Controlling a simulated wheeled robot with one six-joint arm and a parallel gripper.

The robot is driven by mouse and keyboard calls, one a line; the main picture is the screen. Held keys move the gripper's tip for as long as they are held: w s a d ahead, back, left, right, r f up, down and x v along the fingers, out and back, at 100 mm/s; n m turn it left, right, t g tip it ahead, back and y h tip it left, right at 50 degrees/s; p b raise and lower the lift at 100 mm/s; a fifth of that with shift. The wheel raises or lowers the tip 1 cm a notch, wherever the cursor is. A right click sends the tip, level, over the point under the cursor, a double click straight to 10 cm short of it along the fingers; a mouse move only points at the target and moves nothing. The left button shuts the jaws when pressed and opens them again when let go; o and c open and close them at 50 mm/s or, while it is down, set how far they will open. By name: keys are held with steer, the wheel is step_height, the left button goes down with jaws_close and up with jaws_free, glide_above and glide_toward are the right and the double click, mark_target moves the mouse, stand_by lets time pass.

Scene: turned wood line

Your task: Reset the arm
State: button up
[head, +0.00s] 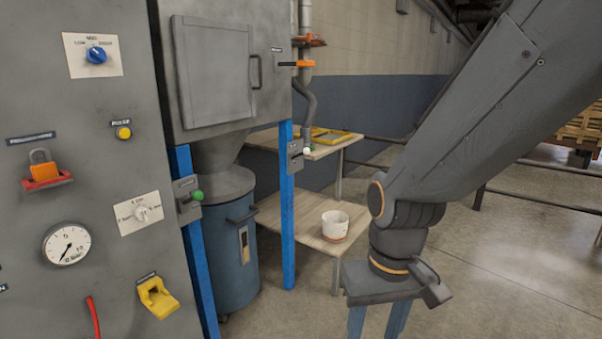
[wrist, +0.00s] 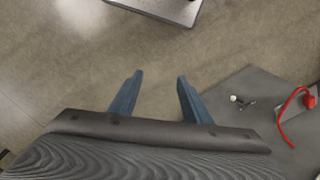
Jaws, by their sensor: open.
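My gripper (wrist: 157,92) shows in the wrist view with its two blue fingers apart and nothing between them. Bare concrete floor lies beneath it. In the head view my arm comes in from the upper right and bends down at the wrist. There my gripper (head: 377,322) points down at the bottom edge, and its fingertips are cut off by the frame.
A grey control panel (head: 85,190) with knobs, a gauge (head: 67,244) and a yellow switch (head: 157,297) stands at left. Beside it are a cabinet (head: 215,75) and blue drum (head: 228,270). A white tub (head: 335,226) sits on a low shelf (head: 290,222).

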steer(key=s+d+r+m+p, duration=0.1)
steer(key=s+d+r+p, duration=0.1)
steer(key=d+r+p, duration=0.5)
steer(key=r+p, duration=0.1)
steer(key=p, duration=0.2)
steer(key=shift+d+r+m+h, duration=0.2)
steer(key=shift+r+m+h, duration=0.1)
steer(key=shift+m, duration=0.1)
